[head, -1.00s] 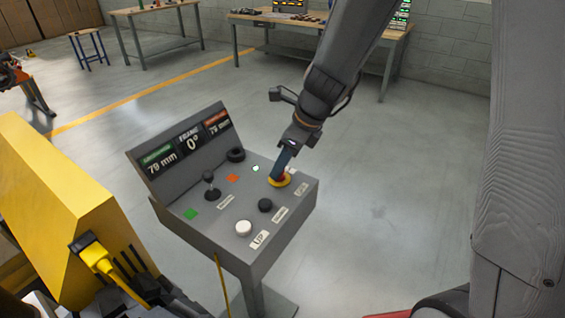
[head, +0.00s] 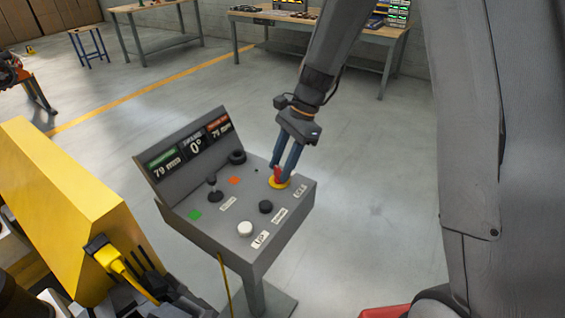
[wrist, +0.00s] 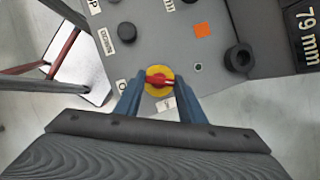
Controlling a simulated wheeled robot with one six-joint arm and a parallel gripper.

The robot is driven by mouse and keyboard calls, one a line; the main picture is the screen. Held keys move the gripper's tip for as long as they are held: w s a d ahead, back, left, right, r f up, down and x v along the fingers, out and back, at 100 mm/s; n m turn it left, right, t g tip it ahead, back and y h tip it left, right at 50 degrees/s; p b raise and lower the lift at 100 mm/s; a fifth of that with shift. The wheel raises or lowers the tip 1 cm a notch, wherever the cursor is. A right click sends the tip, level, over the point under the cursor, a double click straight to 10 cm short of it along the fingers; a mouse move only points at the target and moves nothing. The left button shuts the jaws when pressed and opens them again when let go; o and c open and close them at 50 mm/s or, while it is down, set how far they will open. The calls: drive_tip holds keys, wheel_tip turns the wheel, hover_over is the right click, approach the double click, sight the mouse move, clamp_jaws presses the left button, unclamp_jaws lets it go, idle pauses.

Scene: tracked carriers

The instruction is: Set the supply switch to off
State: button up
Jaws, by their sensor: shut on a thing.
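The supply switch is a red handle (wrist: 158,83) on a round yellow plate (head: 279,184), at the right back part of the grey control panel (head: 205,230). In the wrist view the red handle lies across the picture over the yellow plate. My gripper (head: 279,176) reaches down to it from above, and its two blue fingers stand on either side of the red handle, shut on it. The fingers cover part of the handle in the head view. A small round lamp (wrist: 198,67) beside the switch looks dark.
Close to the switch are a black knob (head: 265,207), a white button (head: 245,229), a black joystick (head: 214,190) and a black ring-shaped knob (head: 237,157). The panel's display (head: 190,147) stands behind. A yellow machine (head: 70,190) is at the left.

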drive_tip(key=n, duration=0.2)
drive_tip(key=n+g+h, duration=0.1)
drive_tip(key=n, duration=0.2)
drive_tip(key=shift+a+g+p, duration=0.15)
drive_tip(key=shift+g+p, duration=0.15)
idle(0.4)
drive_tip(key=o, duration=1)
drive_tip(key=shift+o, duration=0.2)
drive_tip(key=b+v, duration=0.2)
drive_tip(key=v, duration=0.5)
drive_tip(key=shift+r, duration=0.4)
drive_tip(key=shift+w, duration=0.15)
